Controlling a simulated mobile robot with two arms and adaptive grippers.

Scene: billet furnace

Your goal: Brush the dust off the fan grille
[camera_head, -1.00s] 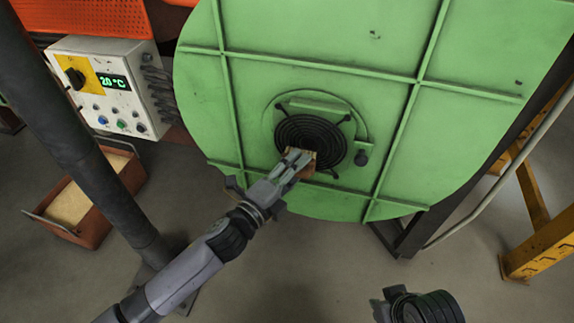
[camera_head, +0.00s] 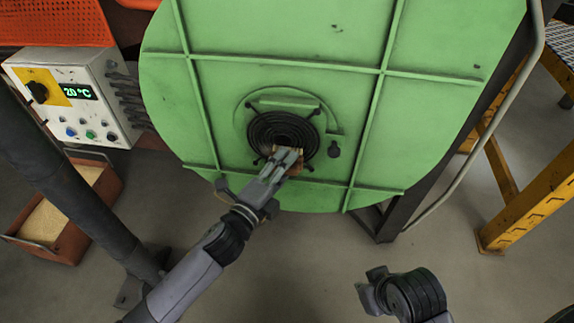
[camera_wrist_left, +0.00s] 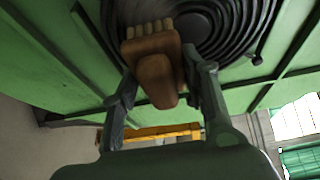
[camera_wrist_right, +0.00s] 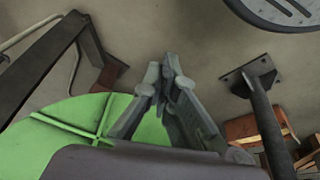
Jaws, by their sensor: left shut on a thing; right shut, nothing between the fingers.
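The fan grille (camera_head: 283,128) is a dark round set of rings on the green furnace face. My left gripper (camera_head: 289,160) is shut on a brush (camera_head: 298,165) at the lower part of the grille. In the left wrist view, the brush's brown wooden handle (camera_wrist_left: 155,78) lies between the fingers, with pale bristles pointing at the grille (camera_wrist_left: 205,22). A pale grey patch shows beside the bristles; whether they touch the grille I cannot tell. My right gripper (camera_head: 372,288) is low, away from the furnace; its fingers (camera_wrist_right: 165,78) are shut and empty.
Yellow framing (camera_head: 520,205) stands right. The floor between is clear.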

